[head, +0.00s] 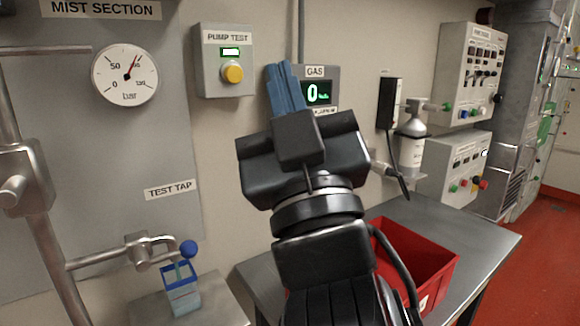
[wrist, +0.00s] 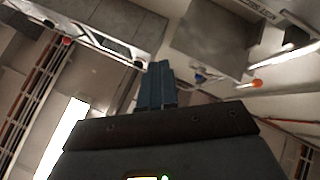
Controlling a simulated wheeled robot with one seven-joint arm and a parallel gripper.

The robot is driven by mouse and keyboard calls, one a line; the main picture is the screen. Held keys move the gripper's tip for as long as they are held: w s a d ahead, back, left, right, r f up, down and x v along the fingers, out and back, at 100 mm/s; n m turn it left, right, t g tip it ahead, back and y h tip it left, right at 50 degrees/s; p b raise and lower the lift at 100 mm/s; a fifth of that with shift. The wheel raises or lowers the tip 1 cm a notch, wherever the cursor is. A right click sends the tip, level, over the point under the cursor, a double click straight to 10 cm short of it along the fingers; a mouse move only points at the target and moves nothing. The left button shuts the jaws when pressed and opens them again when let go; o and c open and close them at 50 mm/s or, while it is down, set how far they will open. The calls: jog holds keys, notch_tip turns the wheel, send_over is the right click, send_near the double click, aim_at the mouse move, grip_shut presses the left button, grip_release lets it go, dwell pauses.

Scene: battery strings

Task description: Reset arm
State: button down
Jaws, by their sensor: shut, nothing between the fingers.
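My gripper (head: 286,90) is raised in the middle of the head view, in front of the wall by the gas display. Its blue fingers lie side by side, closed together, with nothing between them. In the wrist view the blue fingers (wrist: 156,84) also show together and point away from the camera. My arm hides part of the wall and of the table behind it.
A metal table (head: 478,236) with a red crate (head: 440,283) stands behind my arm at right. A small blue-rimmed container (head: 183,298) sits under the test tap (head: 138,250) at lower left. The pump test box (head: 226,84), gas display (head: 328,74) and gauge (head: 125,88) are on the wall.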

jog(key=s+d+f+g+h, duration=0.1)
jog(key=s+d+f+g, duration=0.2)
jog(key=f, duration=0.6)
jog(key=s+d+f+g, duration=0.1)
jog(key=s+d+f, duration=0.4)
jog(key=f, duration=0.4)
jog(key=s+d+f+g+h, duration=0.1)
jog(key=s+d+f, duration=0.1)
jog(key=d+f, duration=0.5)
jog(key=s+d+f+m+g+h, duration=0.1)
jog(key=s+f, duration=0.3)
jog(key=s, duration=0.4)
jog(key=s+d+f+m+g+h, duration=0.2)
jog(key=s+d+f+m+g, duration=0.1)
jog(key=s, duration=0.6)
jog(key=s+d+f+m+g+h, duration=0.1)
jog(key=s+d+f+m+h, duration=0.1)
jog(key=s, duration=0.6)
jog(key=shift+s+d+f+m+g, duration=0.2)
jog(key=shift+d+f+m+g, duration=0.3)
jog(key=shift+f, duration=0.8)
dwell(1.7)
